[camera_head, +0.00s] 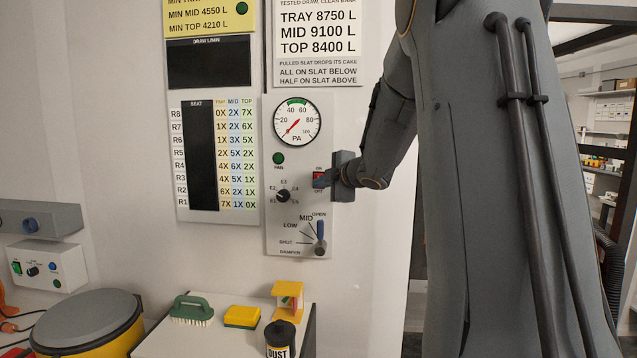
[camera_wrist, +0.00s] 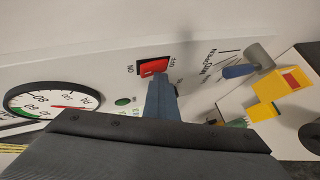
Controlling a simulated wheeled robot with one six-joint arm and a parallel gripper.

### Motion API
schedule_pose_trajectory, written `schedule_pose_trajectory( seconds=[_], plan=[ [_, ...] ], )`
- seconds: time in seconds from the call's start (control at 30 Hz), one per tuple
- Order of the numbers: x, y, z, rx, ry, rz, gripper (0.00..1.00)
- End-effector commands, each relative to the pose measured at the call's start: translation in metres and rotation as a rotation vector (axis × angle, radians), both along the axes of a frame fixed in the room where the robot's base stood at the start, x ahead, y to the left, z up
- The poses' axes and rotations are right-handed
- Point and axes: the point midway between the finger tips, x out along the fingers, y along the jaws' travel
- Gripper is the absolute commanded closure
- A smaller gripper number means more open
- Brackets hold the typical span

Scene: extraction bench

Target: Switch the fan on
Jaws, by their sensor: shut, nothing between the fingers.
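The fan switch (camera_head: 318,178) is a red rocker on the grey wall panel, with ON above it and OFF below it. It also shows in the wrist view (camera_wrist: 152,67). My gripper (camera_head: 337,177) is shut and empty, with its tip right at the switch from the right side. In the wrist view the closed fingertips (camera_wrist: 160,82) overlap the switch's near edge; I cannot tell whether they press it. Which way the rocker is tipped is unclear. The fan lamp (camera_head: 278,158) is green; I cannot tell whether it is lit. The gauge (camera_head: 297,121) has its needle at the low end.
A selector knob (camera_head: 283,196) sits left of the switch, and a damper lever (camera_head: 321,239) is below it. A bench (camera_head: 194,340) underneath holds a green brush (camera_head: 191,310), a yellow sponge (camera_head: 241,317), a yellow stand (camera_head: 288,294) and a dust canister (camera_head: 280,340).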

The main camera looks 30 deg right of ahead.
Motion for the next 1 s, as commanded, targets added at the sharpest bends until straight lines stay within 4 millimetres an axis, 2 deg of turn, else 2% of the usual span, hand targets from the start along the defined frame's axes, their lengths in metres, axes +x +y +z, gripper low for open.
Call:
schedule_pose_trajectory(
  seconds=[0.03, 0.3, 0.7, 1.0],
  plan=[
    [0.0, -0.005, 0.002, -0.001, -0.003, -0.01, 1.0],
    [-0.001, -0.002, 0.002, 0.0, -0.001, -0.008, 1.0],
    [-0.028, 0.025, -0.005, -0.001, 0.0, 0.006, 1.0],
    [-0.041, 0.031, -0.008, 0.0, 0.001, 0.004, 1.0]
  ],
)
